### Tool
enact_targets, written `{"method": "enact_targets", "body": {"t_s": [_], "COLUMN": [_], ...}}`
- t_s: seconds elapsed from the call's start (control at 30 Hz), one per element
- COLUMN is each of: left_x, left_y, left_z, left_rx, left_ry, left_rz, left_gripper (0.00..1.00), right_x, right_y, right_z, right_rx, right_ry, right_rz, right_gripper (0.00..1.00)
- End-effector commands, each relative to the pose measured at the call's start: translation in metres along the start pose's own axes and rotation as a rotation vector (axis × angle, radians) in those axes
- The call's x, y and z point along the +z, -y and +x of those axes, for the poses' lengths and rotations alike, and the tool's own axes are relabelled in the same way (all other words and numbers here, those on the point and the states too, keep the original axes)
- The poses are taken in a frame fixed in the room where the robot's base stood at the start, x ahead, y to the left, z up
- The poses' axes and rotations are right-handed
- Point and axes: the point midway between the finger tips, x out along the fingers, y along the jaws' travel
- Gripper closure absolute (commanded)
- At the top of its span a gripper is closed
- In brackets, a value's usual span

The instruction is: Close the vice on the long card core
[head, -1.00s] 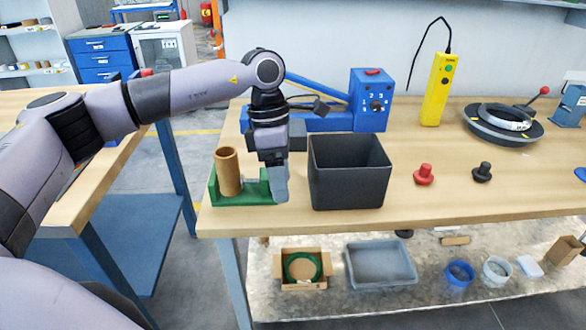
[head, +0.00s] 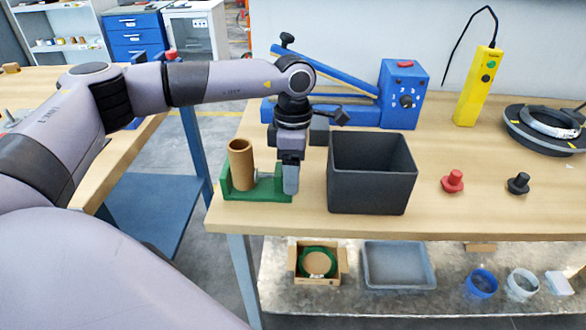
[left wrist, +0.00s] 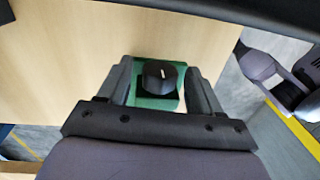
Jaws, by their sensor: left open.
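The card core (head: 241,165), a brown tube, stands upright in the green vice (head: 238,193) at the bench's left end. I cannot tell whether the vice jaws touch it. My left gripper (head: 290,185) points down at the vice's right end, beside the core and not on it. In the left wrist view its open fingers stand on either side of a black knob (left wrist: 160,74) with a white mark. Green vice body (left wrist: 150,102) shows around the knob. I cannot tell whether the fingers touch the knob. The core is out of the wrist view. My right gripper is not seen.
A dark grey bin (head: 372,175) stands close to the right of my left gripper. Behind is a blue machine (head: 404,95) with a long arm. A red knob (head: 453,181) and a black knob (head: 518,183) stand farther right. The bench's front edge is close to the vice.

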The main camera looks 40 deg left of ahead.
Motion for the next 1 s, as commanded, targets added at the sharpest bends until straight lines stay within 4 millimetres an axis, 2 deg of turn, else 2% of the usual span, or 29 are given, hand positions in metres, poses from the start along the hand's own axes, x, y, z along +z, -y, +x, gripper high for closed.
{"method": "enact_targets", "body": {"t_s": [0.17, 0.33, 0.37, 1.0], "left_x": [0.0003, 0.0003, 0.0003, 0.0005], "left_y": [0.0002, 0.0002, 0.0001, -0.0015], "left_z": [0.0003, 0.0001, 0.0001, -0.0005], "left_rx": [0.0, 0.0, 0.0, -0.082], "left_ry": [0.0, 0.0, 0.0, 0.003], "left_rz": [0.001, 0.001, 0.001, 0.002], "left_gripper": [0.35, 0.88, 0.91, 0.91], "right_x": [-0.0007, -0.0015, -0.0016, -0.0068], "right_y": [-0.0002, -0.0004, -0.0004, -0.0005], "right_z": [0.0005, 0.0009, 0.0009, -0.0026], "right_rx": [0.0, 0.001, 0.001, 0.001], "right_ry": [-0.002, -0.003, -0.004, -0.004], "right_rz": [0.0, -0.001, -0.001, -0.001], "right_gripper": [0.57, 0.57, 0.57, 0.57]}}
